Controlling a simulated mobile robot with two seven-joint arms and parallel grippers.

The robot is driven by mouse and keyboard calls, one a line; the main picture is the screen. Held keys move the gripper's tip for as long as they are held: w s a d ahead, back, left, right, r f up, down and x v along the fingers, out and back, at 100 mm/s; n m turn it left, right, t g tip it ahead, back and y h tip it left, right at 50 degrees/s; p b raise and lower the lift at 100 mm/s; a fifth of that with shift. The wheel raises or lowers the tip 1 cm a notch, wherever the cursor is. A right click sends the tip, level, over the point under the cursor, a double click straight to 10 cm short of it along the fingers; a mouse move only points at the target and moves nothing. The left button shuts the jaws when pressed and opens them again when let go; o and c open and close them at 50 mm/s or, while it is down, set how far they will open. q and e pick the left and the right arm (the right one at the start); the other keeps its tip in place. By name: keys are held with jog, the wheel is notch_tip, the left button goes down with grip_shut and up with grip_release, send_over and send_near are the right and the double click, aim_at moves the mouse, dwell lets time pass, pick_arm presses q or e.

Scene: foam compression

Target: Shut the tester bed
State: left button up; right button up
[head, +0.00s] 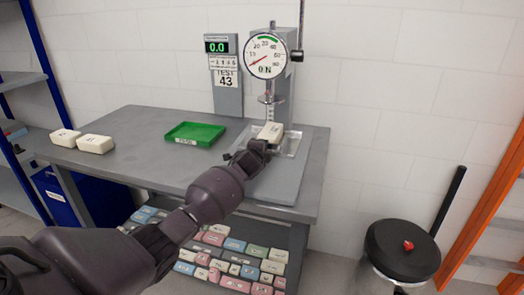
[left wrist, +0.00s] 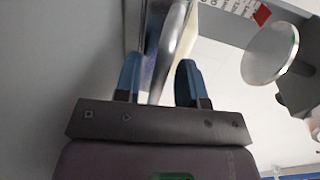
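The tester (head: 280,85) stands at the back of the grey bench with its round dial reading near zero. Its bed (head: 293,146) is a shiny shallow tray low in front of the column. A cream foam block (head: 270,130) sits on it, below the round press plate (head: 271,98), which also shows in the left wrist view (left wrist: 270,52). My left gripper (head: 262,148) is at the bed's front edge, partly hiding it. In the left wrist view its blue fingers (left wrist: 160,75) are apart, with a shiny metal bar (left wrist: 168,45) between them; contact is unclear. My right gripper is not in view.
A green tray (head: 194,134) and two cream blocks (head: 95,144) lie on the bench (head: 135,160) to the left. A display (head: 217,47) reads 0.0. Colored blocks fill the lower shelf. A black-lidded bin (head: 402,250) stands at the right.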

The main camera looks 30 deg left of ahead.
pick_arm(q)
jog(key=shift+s, duration=0.15)
jog(key=shift+s+d, duration=0.1)
jog(key=shift+s+r, duration=0.1)
jog(key=shift+s, duration=0.15)
jog(key=p+v, duration=0.2)
jog(key=v, duration=0.7)
jog(key=shift+r+p, duration=0.1)
jog(key=shift+p, duration=0.2)
jog(key=shift+s+d, duration=0.1)
jog(key=shift+s, duration=0.3)
jog(key=shift+s, duration=0.1)
